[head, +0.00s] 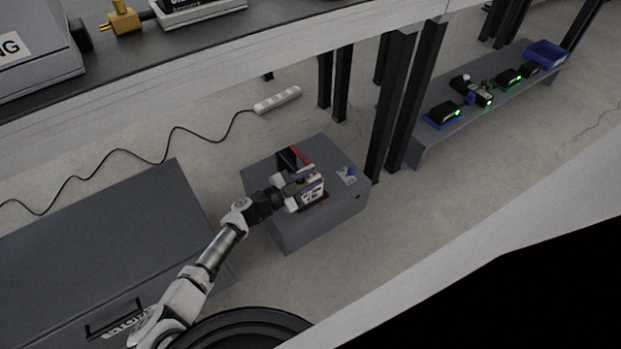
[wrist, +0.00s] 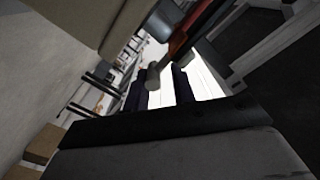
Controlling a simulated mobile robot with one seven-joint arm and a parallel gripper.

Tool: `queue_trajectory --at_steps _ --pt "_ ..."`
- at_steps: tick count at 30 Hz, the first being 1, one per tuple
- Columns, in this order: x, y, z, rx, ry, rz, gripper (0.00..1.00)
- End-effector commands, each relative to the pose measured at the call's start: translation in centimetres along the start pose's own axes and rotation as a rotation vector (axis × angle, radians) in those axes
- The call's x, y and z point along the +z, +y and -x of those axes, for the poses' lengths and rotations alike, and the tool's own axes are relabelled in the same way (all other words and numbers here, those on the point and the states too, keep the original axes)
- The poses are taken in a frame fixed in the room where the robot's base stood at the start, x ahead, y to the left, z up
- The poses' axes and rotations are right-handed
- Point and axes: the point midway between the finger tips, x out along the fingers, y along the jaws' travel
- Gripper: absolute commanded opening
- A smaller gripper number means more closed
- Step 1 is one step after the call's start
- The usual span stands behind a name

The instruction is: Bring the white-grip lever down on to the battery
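A grey box-shaped stand (head: 325,222) stands on the floor in the middle of the head view. On it is a block with a white, dark-marked face (head: 312,194), probably the battery. A dark part with a red strip (head: 301,156) rises behind the block; a red-orange part (wrist: 190,32) shows in the wrist view. My gripper (head: 279,191) is at the block's left side. In the wrist view my gripper's dark fingers (wrist: 159,92) stand apart, with a bright white surface beyond them. A pale rounded end (wrist: 156,72), possibly the lever's white grip, is near the fingertips; contact is unclear.
A small blue-and-white item (head: 347,175) lies on the stand's right side. Dark table legs (head: 395,100) rise just right of it. A large grey case (head: 110,245) is at left, a power strip (head: 277,100) behind. A low shelf (head: 480,105) holds several devices.

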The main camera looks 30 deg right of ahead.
Motion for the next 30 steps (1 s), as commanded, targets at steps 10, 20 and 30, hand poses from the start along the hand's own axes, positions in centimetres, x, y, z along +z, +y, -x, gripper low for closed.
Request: queue_trajectory --at_steps 10,20,30 --pt "-0.1 0.0 0.0 0.001 0.002 -0.001 0.36" --pt "-4.2 -2.9 0.0 0.002 0.002 -0.004 0.36" --pt "-11.1 -7.9 0.0 0.002 0.002 -0.004 0.36"
